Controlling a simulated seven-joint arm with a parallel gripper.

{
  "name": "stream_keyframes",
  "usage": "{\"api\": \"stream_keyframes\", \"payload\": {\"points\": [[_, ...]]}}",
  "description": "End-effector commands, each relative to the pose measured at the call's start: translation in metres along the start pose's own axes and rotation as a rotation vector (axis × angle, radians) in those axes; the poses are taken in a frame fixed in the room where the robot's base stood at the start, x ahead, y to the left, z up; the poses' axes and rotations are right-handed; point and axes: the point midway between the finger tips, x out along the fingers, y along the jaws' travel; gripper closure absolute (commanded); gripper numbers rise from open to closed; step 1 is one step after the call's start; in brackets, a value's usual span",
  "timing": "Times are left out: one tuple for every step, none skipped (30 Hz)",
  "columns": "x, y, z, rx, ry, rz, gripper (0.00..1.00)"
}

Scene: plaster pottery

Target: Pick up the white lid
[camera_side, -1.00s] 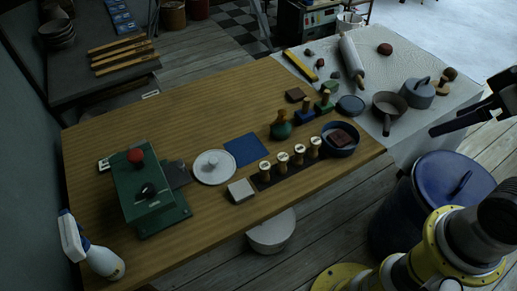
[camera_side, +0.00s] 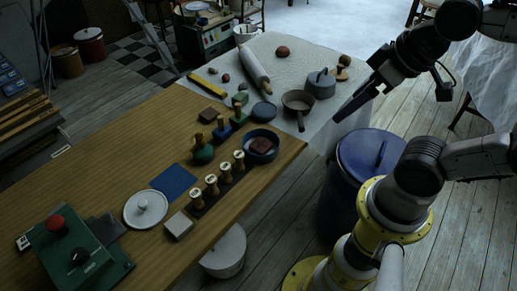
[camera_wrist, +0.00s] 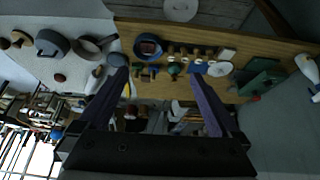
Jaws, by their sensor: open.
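The white lid (camera_side: 135,217), a round disc with a small knob on top, lies flat on the wooden table in the side view, right of the green press. It also shows small in the wrist view (camera_wrist: 222,70), right of the fingers. My gripper (camera_side: 345,112) is raised at the right of the side view, well apart from the lid. In the wrist view my gripper (camera_wrist: 158,75) has its two dark fingers spread with nothing held between them.
A blue square (camera_side: 174,181) lies behind the lid, and a pale block (camera_side: 179,226) sits to its right. A row of wooden-handled stamps (camera_side: 212,186) stands farther right. The green press (camera_side: 75,265) with a red knob is at left. A blue bin (camera_side: 350,165) stands beside the table.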

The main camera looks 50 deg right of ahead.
Motion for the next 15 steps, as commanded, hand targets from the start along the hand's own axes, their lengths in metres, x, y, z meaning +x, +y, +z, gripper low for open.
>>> {"api": "stream_keyframes", "payload": {"points": [[0.0000,0.0000,0.0000,0.000,0.000,0.000,0.11],[0.0000,0.0000,0.0000,0.000,0.000,0.000,0.16],[0.0000,0.0000,0.0000,0.000,0.000,0.000,0.23],[0.0000,0.0000,0.0000,0.000,0.000,0.000,0.29],[0.0000,0.0000,0.0000,0.000,0.000,0.000,0.33],[0.0000,0.0000,0.0000,0.000,0.000,0.000,0.33],[0.0000,0.0000,0.0000,0.000,0.000,0.000,0.33],[0.0000,0.0000,0.0000,0.000,0.000,0.000,0.33],[0.0000,0.0000,0.0000,0.000,0.000,0.000,0.33],[0.0000,0.0000,0.0000,0.000,0.000,0.000,0.33],[0.0000,0.0000,0.0000,0.000,0.000,0.000,0.33],[0.0000,0.0000,0.0000,0.000,0.000,0.000,0.33],[0.0000,0.0000,-0.0004,-0.002,0.002,0.000,0.33],[-0.0002,-0.0001,-0.0016,-0.004,0.007,0.000,0.33],[-0.0033,-0.0001,-0.0073,-0.006,0.024,-0.001,0.33]]}}
